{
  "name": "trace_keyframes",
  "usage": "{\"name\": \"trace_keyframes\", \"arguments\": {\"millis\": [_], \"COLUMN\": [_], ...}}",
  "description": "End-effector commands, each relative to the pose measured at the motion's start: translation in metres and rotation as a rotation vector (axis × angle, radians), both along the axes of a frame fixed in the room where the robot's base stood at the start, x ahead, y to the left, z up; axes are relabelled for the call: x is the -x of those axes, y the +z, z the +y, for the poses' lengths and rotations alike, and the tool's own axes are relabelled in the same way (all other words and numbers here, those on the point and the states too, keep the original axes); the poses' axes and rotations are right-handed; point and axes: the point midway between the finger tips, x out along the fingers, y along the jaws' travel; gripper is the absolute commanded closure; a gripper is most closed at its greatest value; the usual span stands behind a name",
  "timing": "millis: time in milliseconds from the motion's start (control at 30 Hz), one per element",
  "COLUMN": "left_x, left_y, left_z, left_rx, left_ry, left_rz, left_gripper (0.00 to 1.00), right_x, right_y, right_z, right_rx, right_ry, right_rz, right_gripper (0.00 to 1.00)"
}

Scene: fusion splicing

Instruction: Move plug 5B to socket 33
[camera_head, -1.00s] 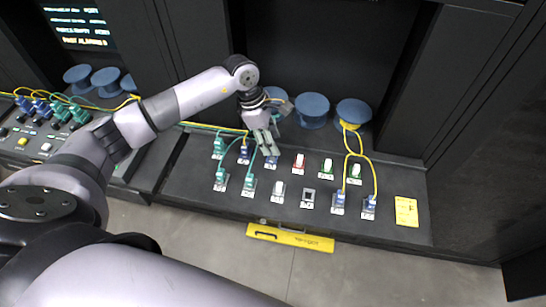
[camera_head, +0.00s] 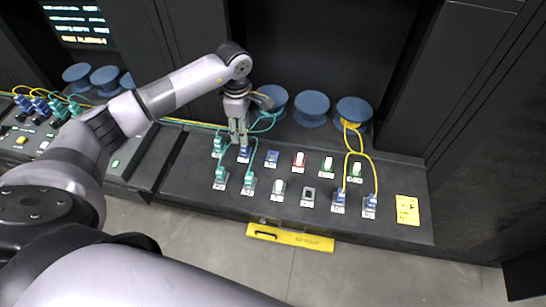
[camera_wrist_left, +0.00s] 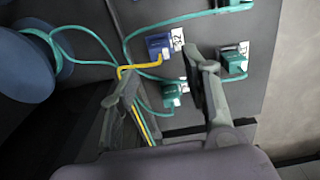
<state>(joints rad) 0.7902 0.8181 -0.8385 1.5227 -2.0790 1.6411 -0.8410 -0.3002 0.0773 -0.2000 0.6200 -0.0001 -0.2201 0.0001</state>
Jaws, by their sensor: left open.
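My left gripper (camera_head: 238,138) is open and hangs over the back row at the panel's left end, just above a blue plug (camera_head: 243,155). Teal plugs (camera_wrist_left: 234,62) and (camera_wrist_left: 170,94) sit in neighbouring sockets. In the head view, teal plugs (camera_head: 217,148), (camera_head: 220,178) and (camera_head: 249,184) stand around the blue one. The labels are too small to tell which is plug 5B or socket 33. My right gripper is out of view.
An open grey socket (camera_head: 308,195) is in the front row. Blue (camera_head: 272,158), red (camera_head: 299,160) and green (camera_head: 327,165) sockets lie to the right. Looped yellow cables rise from two blue plugs (camera_head: 339,201). Blue spools (camera_head: 311,108) stand behind.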

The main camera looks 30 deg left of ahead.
Motion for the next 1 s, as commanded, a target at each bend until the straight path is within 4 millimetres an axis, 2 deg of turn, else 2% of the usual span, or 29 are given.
{"name": "trace_keyframes", "arguments": {"millis": [33,233,300,433,600,1000], "left_x": [0.001,0.001,0.0,0.0,0.0,0.0], "left_y": [-0.01,-0.039,-0.053,-0.068,-0.075,-0.074], "left_z": [0.0,-0.001,0.0,0.0,0.0,0.0], "left_rx": [0.001,0.001,0.0,0.001,0.001,0.001], "left_ry": [0.0,-0.001,-0.001,-0.001,0.0,0.0], "left_rz": [0.002,0.002,0.0,-0.001,0.0,0.0], "left_gripper": [0.57,0.57,0.57,0.57,0.57,0.57], "right_x": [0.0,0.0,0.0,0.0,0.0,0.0], "right_y": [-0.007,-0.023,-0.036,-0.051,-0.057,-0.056], "right_z": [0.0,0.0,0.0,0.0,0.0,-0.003], "right_rx": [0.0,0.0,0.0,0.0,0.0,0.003], "right_ry": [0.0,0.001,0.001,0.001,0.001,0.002], "right_rz": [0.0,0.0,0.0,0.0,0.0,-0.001], "right_gripper": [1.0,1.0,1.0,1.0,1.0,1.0]}}
